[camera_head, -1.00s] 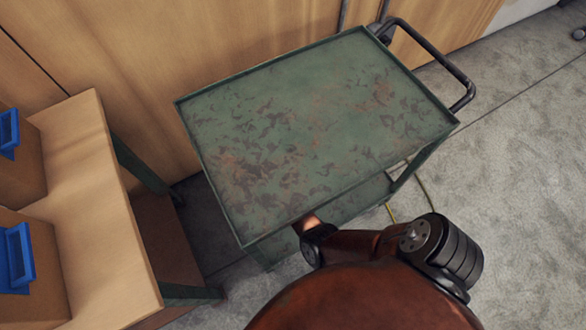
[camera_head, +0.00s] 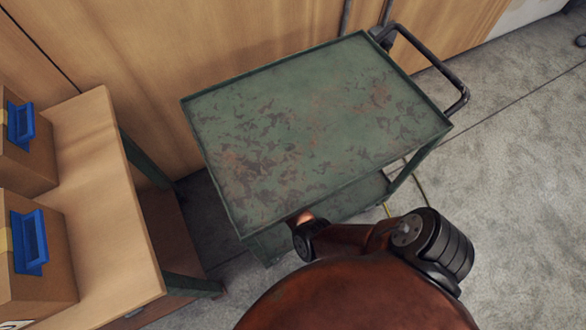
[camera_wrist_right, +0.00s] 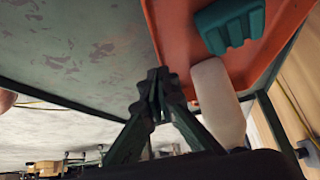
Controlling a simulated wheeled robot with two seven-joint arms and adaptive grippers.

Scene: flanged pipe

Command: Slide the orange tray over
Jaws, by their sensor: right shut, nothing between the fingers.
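The orange tray (camera_wrist_right: 185,30) shows only in the right wrist view, along the upper right, lying against a worn green, rust-marked surface (camera_wrist_right: 75,50). A teal block-like item (camera_wrist_right: 231,24) and a whitish rounded item (camera_wrist_right: 217,100) are at the tray. My right gripper (camera_wrist_right: 157,82) is shut and empty, its tips close to the tray's left edge in the picture; I cannot tell if they touch. In the head view my right arm reaches to the near edge of the green cart (camera_head: 330,110), and its gripper is hidden there. My left gripper is not in view.
The cart's top is bare, with a dark handle (camera_head: 440,65) at its right end. A wooden bench (camera_head: 100,180) with cardboard boxes (camera_head: 40,255) and blue items (camera_head: 28,243) stands at left. Wood panels (camera_head: 230,30) are behind. Grey floor (camera_head: 520,200) is open at right.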

